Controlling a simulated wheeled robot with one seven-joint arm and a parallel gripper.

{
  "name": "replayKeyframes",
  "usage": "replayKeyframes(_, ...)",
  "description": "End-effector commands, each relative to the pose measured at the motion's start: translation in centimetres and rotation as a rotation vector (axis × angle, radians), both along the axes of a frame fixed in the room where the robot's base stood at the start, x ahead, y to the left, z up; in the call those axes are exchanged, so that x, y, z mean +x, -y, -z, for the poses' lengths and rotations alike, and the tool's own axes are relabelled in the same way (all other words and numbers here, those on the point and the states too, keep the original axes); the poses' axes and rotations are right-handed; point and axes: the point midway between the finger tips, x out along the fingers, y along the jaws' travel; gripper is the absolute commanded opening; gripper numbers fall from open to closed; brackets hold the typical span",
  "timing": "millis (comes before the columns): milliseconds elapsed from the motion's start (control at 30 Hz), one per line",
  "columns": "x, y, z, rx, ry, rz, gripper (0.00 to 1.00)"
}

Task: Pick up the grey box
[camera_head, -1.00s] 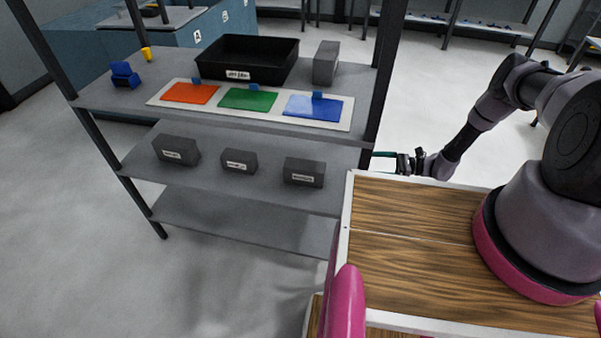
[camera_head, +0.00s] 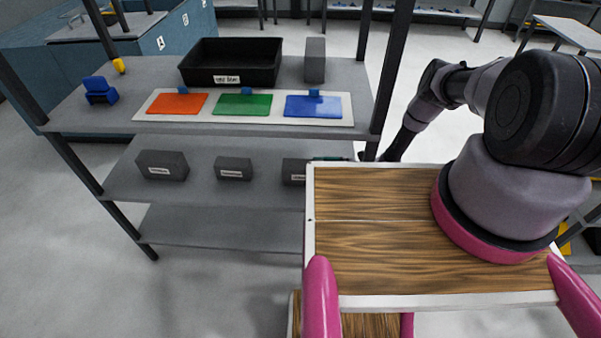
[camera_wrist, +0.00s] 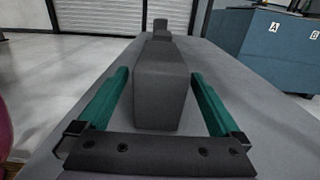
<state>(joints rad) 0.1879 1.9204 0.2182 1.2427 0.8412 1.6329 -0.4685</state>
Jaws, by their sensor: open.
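In the wrist view, a dark grey box (camera_wrist: 160,95) stands between the two green fingers of my open gripper (camera_wrist: 160,76). A narrow gap shows on each side, and I cannot tell whether either finger touches it. In the head view this is the right-hand box (camera_head: 293,170) on the middle shelf, partly hidden by my wooden top. A bit of green finger (camera_head: 328,158) shows just behind it. Two more labelled grey boxes stand to its left, at the middle (camera_head: 233,169) and left (camera_head: 163,165). A taller grey box (camera_head: 315,60) stands on the top shelf.
The top shelf (camera_head: 130,118) holds a black bin (camera_head: 231,62), a white board with orange, green and blue panels, and small blue and yellow items. A dark shelf post (camera_head: 391,75) stands close to my arm. The bottom shelf (camera_head: 210,227) is empty.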

Motion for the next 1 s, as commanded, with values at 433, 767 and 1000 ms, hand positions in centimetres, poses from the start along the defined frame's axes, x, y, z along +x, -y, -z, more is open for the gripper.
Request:
replayKeyframes(433,0.1,-5.2,0.2,-0.001,0.001,-0.004,1.0)
replayKeyframes(767,0.2,-6.7,0.2,-0.001,0.0,0.0,1.0)
replayKeyframes(1000,0.2,-6.6,0.2,-0.001,0.0,0.0,0.31)
